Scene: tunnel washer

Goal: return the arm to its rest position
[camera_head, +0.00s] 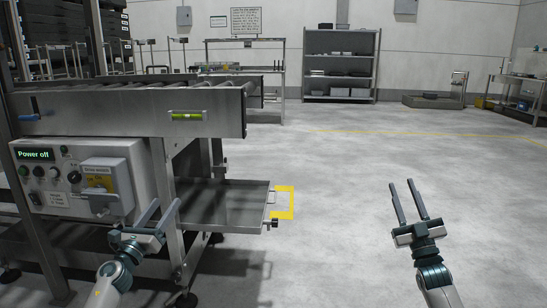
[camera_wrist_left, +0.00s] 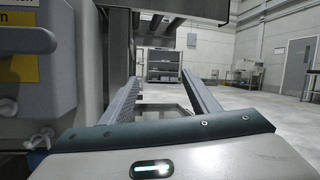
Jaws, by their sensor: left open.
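My left gripper (camera_head: 158,217) is in front of the control box (camera_head: 74,178) of the steel conveyor frame, at its lower right corner. Its two fingers are apart and hold nothing. In the left wrist view the open fingers (camera_wrist_left: 158,95) point past the machine into the room. My right gripper (camera_head: 409,200) is at the right, over clear floor, with its two fingers apart and nothing between them.
A roller conveyor (camera_head: 130,108) with a green level runs above the control box. A low steel tray (camera_head: 225,203) with a yellow bracket (camera_head: 287,203) sticks out to the right of my left gripper. Shelves (camera_head: 340,71) stand far back. The floor in the middle and right is clear.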

